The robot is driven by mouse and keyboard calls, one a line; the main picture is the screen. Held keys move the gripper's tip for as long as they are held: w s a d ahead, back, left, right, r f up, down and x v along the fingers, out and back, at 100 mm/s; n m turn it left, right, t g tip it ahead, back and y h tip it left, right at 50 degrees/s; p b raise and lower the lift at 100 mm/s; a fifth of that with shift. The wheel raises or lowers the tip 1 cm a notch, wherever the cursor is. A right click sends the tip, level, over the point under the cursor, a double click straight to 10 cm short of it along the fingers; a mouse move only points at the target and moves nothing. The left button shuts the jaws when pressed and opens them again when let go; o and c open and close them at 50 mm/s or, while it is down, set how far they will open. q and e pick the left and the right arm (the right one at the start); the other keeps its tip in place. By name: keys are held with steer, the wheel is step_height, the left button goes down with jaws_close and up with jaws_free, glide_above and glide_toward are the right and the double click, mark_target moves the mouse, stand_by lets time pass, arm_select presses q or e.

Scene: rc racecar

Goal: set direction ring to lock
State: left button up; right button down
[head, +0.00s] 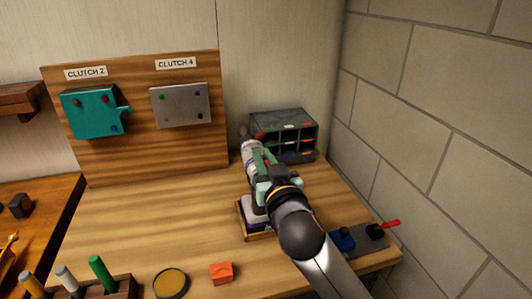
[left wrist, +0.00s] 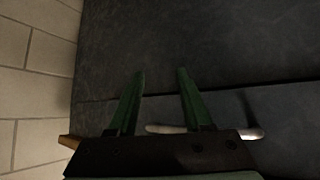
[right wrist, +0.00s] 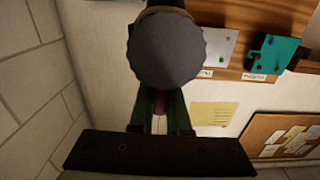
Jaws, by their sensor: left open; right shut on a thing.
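A light grey and purple tool, apparently a cordless driver (head: 249,147), stands on a small wooden stand (head: 262,237). Its dark tip points toward the back. My right gripper (head: 262,160) is shut on its upper part, and the gripper and forearm hide much of it. In the right wrist view a large grey ribbed round part (right wrist: 167,50) lies ahead of the green fingers, and a reddish part (right wrist: 160,104) shows between them. I cannot make out the direction ring or its setting. My left gripper (left wrist: 160,76) is open and empty over a dark grey surface, outside the head view.
A dark compartment box (head: 287,135) stands behind the tool. A board (head: 140,150) with two clutch plates stands at the back left. An orange block (head: 221,273), a round tin (head: 171,283) and a red-levered device (head: 375,235) lie near the front. The left-middle tabletop is clear.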

arm_select(q)
steer(key=shift+r, duration=0.1)
stand_by(0.4)
arm_select(e)
steer(key=c, duration=0.9)
jaws_free()
arm_select(q)
steer(key=shift+s, duration=0.1)
